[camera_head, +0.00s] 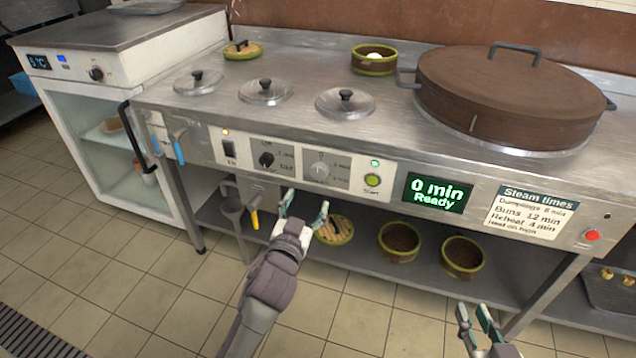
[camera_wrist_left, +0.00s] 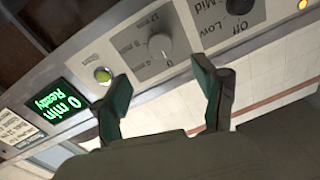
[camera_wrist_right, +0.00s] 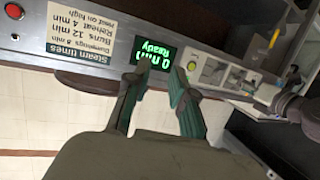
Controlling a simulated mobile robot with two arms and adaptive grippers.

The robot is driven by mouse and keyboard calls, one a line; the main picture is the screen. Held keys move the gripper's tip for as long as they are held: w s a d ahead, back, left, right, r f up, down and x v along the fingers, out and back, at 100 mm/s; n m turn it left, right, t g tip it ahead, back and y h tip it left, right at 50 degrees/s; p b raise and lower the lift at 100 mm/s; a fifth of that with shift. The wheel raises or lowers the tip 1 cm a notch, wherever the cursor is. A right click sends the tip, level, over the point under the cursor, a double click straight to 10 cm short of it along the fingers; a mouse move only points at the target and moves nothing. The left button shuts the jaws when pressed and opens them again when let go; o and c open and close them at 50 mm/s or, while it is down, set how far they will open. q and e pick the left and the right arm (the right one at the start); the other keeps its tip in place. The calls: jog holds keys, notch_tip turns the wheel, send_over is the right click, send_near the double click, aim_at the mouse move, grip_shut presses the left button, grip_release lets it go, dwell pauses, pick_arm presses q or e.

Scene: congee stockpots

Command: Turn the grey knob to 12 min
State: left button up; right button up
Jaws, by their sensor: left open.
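The grey knob (camera_head: 320,170) is on the steamer's front panel, between the black knob (camera_head: 266,160) and the green start button (camera_head: 372,180). It also shows in the left wrist view (camera_wrist_left: 160,46), with minute marks printed beside it. The display (camera_head: 438,192) reads "0 min Ready". My left gripper (camera_head: 304,208) is open and empty, below and in front of the grey knob, apart from it. My right gripper (camera_head: 476,312) is empty, low in front of the lower shelf; its fingers look apart in the right wrist view (camera_wrist_right: 150,98).
A steam times card (camera_head: 528,211) lists buns at 12 min. A red button (camera_head: 592,236) is at the panel's right end. Pot lids and a large brown lidded pot (camera_head: 505,95) stand on top. Baskets (camera_head: 400,242) sit on the lower shelf. The floor in front is clear.

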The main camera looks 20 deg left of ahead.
aim_at(319, 174)
pick_arm(q)
jog(key=w+b, duration=0.1)
jog(key=w, duration=0.3)
jog(key=w+b, duration=0.1)
jog(key=w, duration=0.4)
jog(key=shift+w+a+f, duration=0.1)
jog(key=shift+w+a, duration=0.1)
jog(key=shift+w, duration=0.45)
pick_arm(e)
notch_tip(319, 174, up, 10)
jog(key=a+t+y, duration=0.1)
jog(key=t+y, duration=0.1)
jog(key=t, duration=0.4)
jog(key=shift+w+a+f+t, duration=0.15)
jog(key=shift+w+a+t, duration=0.15)
pick_arm(q)
jog(key=c, duration=1.1)
jog(key=shift+c, duration=0.2)
